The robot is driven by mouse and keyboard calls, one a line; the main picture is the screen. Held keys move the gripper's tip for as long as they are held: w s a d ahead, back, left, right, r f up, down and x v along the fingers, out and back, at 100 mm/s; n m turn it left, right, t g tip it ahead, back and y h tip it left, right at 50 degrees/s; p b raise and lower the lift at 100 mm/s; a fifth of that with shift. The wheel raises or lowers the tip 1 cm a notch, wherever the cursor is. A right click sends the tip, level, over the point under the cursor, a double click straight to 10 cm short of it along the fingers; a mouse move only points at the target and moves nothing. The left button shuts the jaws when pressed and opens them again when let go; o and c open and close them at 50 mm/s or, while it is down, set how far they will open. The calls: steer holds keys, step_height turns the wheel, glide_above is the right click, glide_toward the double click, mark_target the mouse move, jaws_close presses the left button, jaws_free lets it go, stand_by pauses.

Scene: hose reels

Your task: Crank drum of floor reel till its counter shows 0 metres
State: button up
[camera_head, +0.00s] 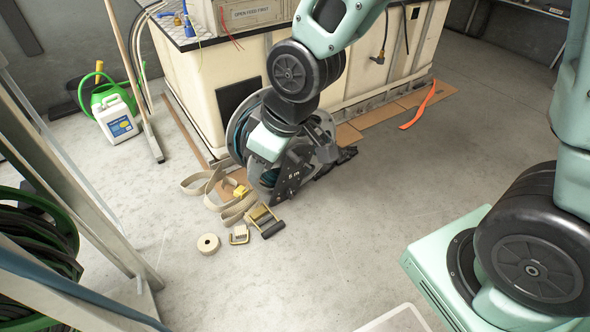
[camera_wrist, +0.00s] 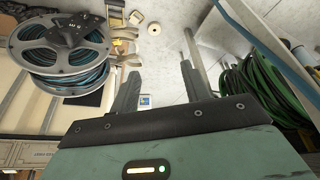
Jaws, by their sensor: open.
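The floor reel (camera_head: 322,139) stands on the concrete beside the cream tank, partly hidden behind my arm in the head view. It has grey metal flanges and blue-green hose on its drum. A dark plate with a short number and what looks like an "m" (camera_head: 291,174) faces the front; the figure is too small to read surely. In the wrist view the reel (camera_wrist: 38,57) is at upper left. My gripper (camera_wrist: 160,68) is open there, its fingers empty and apart from the reel. In the head view its fingertips are not distinguishable. I cannot make out the crank handle.
A beige strap (camera_head: 196,182), a ratchet buckle (camera_head: 264,218) and a tape roll (camera_head: 208,244) lie before the reel. The cream tank (camera_head: 205,85) stands behind. A rack with a green-black hose coil (camera_head: 35,240) is at left. The floor centre and right are mostly clear.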

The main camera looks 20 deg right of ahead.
steer(key=w+d+f+t+y+b, duration=0.1)
steer(key=w+d+f+t+b, duration=0.15)
steer(key=w+f, duration=0.45)
steer(key=w+d+f+t+b, duration=0.2)
steer(key=w+f+b, duration=0.1)
steer(key=w+f, duration=0.4)
steer(key=n+t+b, duration=0.1)
steer(key=t+b, duration=0.9)
steer(key=b, duration=0.4)
glide_toward(295, 158)
steer(key=shift+h, duration=0.3)
steer(key=w+b, duration=0.2)
steer(key=w, duration=0.1)
steer(key=w+f+b, duration=0.1)
steer(key=w+b, duration=0.1)
steer(key=w, duration=0.1)
steer(key=w+a+b, duration=0.1)
steer(key=w+b, duration=0.1)
steer(key=w, duration=0.1)
steer(key=shift+w+a+f+b, duration=0.1)
steer(key=shift+w+f+b, duration=0.05)
steer(key=shift+w+b, duration=0.15)
steer(key=shift+w+a, duration=0.15)
steer(key=shift+w, duration=0.5)
jaws_close()
